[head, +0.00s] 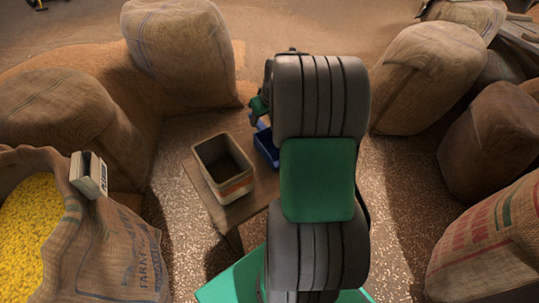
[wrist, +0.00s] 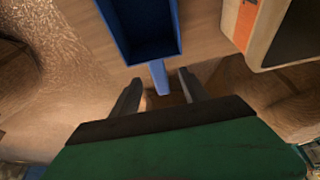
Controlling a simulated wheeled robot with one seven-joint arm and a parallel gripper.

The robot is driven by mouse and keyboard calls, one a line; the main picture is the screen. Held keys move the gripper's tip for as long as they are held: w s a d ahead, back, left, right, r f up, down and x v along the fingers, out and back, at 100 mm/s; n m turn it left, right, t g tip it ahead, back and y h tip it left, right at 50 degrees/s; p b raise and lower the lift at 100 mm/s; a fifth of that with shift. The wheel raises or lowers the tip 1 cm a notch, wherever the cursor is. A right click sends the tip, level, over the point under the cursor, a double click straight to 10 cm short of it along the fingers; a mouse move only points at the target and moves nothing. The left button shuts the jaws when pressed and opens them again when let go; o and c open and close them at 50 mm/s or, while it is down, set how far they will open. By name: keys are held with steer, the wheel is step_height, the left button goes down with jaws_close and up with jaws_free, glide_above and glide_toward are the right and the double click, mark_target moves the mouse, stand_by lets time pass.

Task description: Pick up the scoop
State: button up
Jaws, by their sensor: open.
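The scoop is blue, with a deep box-shaped bowl and a short handle. In the wrist view the scoop (wrist: 141,35) lies at the top with its handle pointing down toward me. My gripper (wrist: 159,80) is open, and the handle shows between its two dark fingers, with gaps on both sides. I cannot tell the height gap between fingers and handle. In the head view the scoop (head: 265,149) is on the small wooden table (head: 245,207), partly hidden by my arm. The fingers are hidden there.
An open box (head: 236,188) with an orange stripe stands on the table left of the scoop; it also shows in the wrist view (wrist: 248,22). A sack of yellow grain (head: 100,245) stands at lower left with a small pale container (head: 92,175) at its rim. Full sacks (head: 180,50) surround the area.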

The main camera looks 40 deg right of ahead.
mark_target(261, 124)
steer(key=b+x, duration=0.1)
steer(key=x, duration=0.1)
steer(key=b+x, duration=0.1)
steer(key=x, duration=0.2)
steer(key=b+x, duration=0.1)
steer(key=x, duration=0.1)
steer(key=shift+w+d+f, duration=0.15)
steer(key=shift+d+f, duration=0.15)
steer(key=shift+c, duration=0.2)
steer(key=shift+r, duration=0.1)
jaws_close()
